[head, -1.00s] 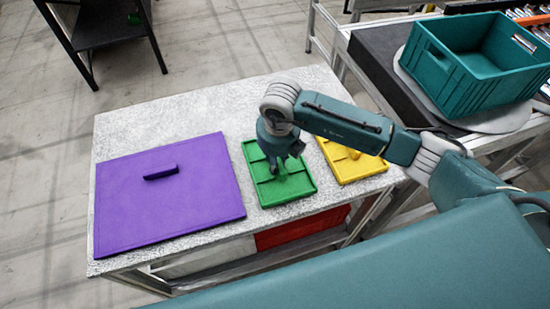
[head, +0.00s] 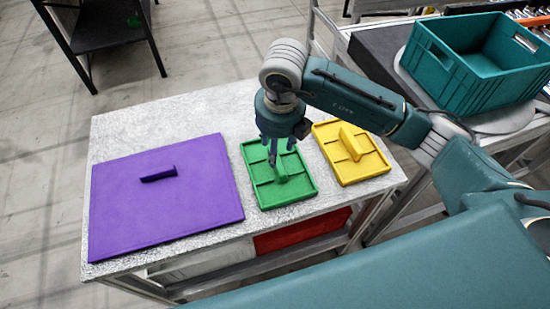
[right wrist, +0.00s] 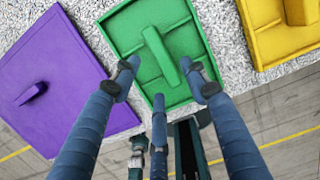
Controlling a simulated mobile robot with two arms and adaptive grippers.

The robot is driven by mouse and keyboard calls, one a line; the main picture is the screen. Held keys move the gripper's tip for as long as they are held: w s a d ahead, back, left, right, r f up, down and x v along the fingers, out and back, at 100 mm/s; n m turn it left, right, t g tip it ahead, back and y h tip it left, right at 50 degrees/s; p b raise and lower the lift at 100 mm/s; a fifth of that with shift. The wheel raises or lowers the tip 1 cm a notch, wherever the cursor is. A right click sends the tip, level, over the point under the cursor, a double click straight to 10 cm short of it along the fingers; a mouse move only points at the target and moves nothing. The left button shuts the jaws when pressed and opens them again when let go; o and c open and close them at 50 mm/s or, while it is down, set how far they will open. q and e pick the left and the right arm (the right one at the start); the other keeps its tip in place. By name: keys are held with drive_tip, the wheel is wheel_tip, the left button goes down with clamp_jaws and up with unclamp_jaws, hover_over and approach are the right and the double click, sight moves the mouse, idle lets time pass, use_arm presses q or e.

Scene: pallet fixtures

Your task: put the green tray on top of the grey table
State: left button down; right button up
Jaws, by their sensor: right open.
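The green tray (head: 296,190) lies flat on the speckled grey table (head: 190,112), between a purple panel and a yellow tray. It has raised rims, dividing ribs and an upright handle in its middle. My right gripper (head: 275,150) is above the green tray, fingers pointing down, spread open and empty. In the right wrist view the green tray (right wrist: 133,30) and its handle (right wrist: 160,55) appear just beyond the open fingers (right wrist: 163,88), with clear space around the handle. My left gripper is not in view.
The purple panel (head: 205,205) with a handle covers the table's left part. The yellow tray (head: 370,168) lies close on the right. A teal crate (head: 465,85) stands at the upper right. A black shelf (head: 110,30) is at the upper left. The table's back strip is clear.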

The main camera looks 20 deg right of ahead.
sight(277, 166)
drive_tip(key=shift+s+r+b, duration=0.15)
drive_tip(key=shift+r, duration=0.9)
drive_tip(key=shift+s+r+b, duration=0.15)
drive_tip(key=shift+r, duration=0.85)
